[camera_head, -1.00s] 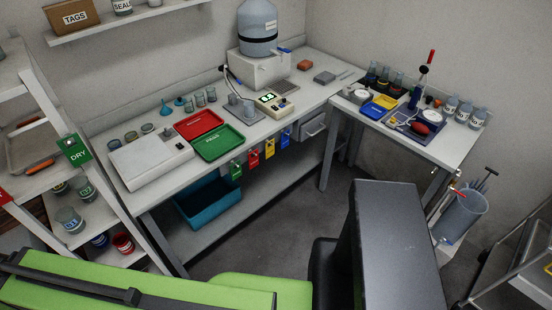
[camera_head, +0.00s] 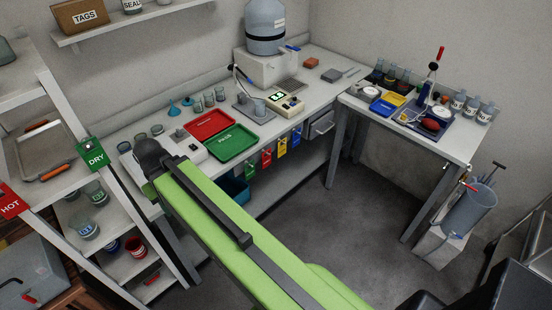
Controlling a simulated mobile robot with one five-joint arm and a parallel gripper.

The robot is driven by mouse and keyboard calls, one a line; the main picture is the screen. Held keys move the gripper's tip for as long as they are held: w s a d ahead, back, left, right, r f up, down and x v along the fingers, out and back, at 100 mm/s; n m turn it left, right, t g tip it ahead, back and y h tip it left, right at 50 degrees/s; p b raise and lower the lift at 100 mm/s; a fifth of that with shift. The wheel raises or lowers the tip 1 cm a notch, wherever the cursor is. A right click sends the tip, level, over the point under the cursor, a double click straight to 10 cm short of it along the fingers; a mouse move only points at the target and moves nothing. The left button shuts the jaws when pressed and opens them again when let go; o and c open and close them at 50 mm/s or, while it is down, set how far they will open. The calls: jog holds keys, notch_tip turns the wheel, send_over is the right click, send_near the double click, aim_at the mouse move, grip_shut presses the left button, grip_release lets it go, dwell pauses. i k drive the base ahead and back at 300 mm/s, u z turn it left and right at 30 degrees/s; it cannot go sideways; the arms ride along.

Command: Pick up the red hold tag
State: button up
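A red tag (camera_head: 266,158) hangs from the front edge of the long bench, between a green tag (camera_head: 250,168) and a yellow tag (camera_head: 282,147). A blue tag (camera_head: 297,136) hangs farther right. The lettering on the red tag is too small to read. Another red card (camera_head: 10,203), marked HOT, is at the left rack. My green arm crosses the foreground from lower right to upper left, its dark end in front of the bench's left part. No gripper fingers show.
The bench holds a red tray (camera_head: 210,125), a green tray (camera_head: 232,142) and a small device with a lit display (camera_head: 285,105). A teal bin (camera_head: 235,189) is below. The floor before the side table is clear.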

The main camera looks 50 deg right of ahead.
aim_at(267, 161)
jog(key=u, duration=0.05)
jog(key=i, duration=1)
jog(key=z, duration=0.05)
